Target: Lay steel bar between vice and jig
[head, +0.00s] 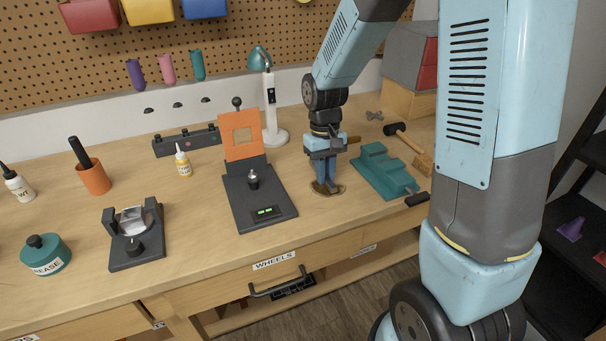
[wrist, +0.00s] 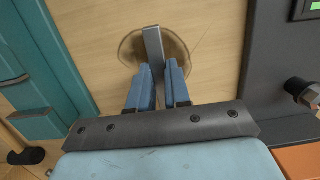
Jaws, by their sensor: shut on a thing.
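The teal vice (head: 384,172) lies on the workbench right of my gripper. The jig (head: 262,207), a dark plate with a raised orange flap and a small green display, stands left of it. My gripper (head: 325,184) points down between the two, over a dark round stain on the wood. In the wrist view, my gripper (wrist: 159,75) is shut on a grey steel bar (wrist: 153,44), which sticks out beyond the fingertips. The vice (wrist: 45,70) is at the left and the jig (wrist: 268,65) at the right there. I cannot tell whether the bar touches the bench.
A hammer (head: 411,144) lies behind the vice. A small dark fixture (head: 137,238), an orange cup (head: 93,176) and a grease pot (head: 46,256) are at the left. The bench's front edge is close.

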